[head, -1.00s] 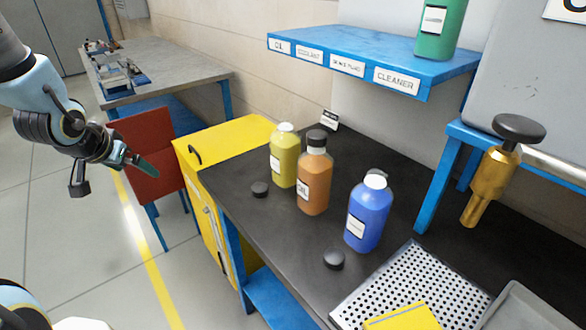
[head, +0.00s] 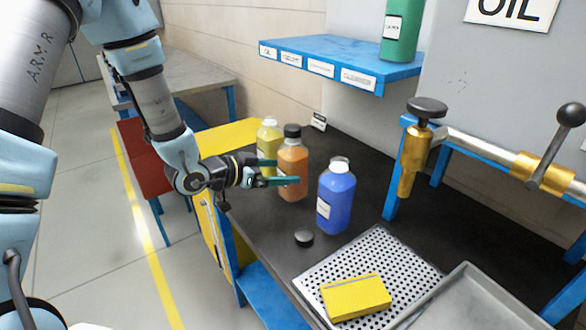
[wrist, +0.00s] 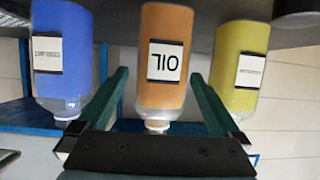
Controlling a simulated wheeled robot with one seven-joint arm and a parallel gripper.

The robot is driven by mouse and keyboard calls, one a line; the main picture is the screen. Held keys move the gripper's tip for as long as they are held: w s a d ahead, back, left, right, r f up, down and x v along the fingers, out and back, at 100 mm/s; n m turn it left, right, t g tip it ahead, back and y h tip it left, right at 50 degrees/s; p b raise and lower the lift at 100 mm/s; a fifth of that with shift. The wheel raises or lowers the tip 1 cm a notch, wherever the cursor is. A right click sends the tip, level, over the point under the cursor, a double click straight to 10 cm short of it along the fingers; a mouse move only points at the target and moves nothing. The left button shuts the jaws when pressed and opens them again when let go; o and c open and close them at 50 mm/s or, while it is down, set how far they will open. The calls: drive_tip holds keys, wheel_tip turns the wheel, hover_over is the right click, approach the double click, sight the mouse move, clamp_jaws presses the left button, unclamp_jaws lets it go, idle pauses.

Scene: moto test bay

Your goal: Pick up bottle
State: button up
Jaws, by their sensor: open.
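An orange bottle (head: 296,157) with a dark cap and an OIL label stands upright on the black bench top, between a yellow bottle (head: 269,134) and a blue bottle (head: 337,200). My gripper (head: 286,172) is open and level beside the orange bottle, with its green fingers reaching towards it. In the wrist view, which looks inverted, the orange bottle (wrist: 165,95) lies between the two fingers, with the blue bottle (wrist: 62,75) to the left and the yellow one (wrist: 238,85) to the right. I cannot tell whether the fingers touch the bottle.
A black loose cap (head: 304,238) lies on the bench in front of the blue bottle. A perforated tray (head: 400,262) with a yellow block (head: 356,296) is at the front right. A blue shelf (head: 340,50) with a green bottle (head: 401,32) hangs above. A brass fitting (head: 413,160) is at the right.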

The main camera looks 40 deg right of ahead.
drive_tip(key=p+x, duration=0.2)
drive_tip(key=x, duration=0.2)
drive_tip(key=shift+d, duration=0.1)
drive_tip(key=shift+w+d+f, duration=0.1)
drive_tip(key=shift+d+f, duration=0.15)
drive_tip(key=shift+d, duration=0.1)
drive_tip(key=shift+r, duration=0.1)
clamp_jaws()
idle(0.4)
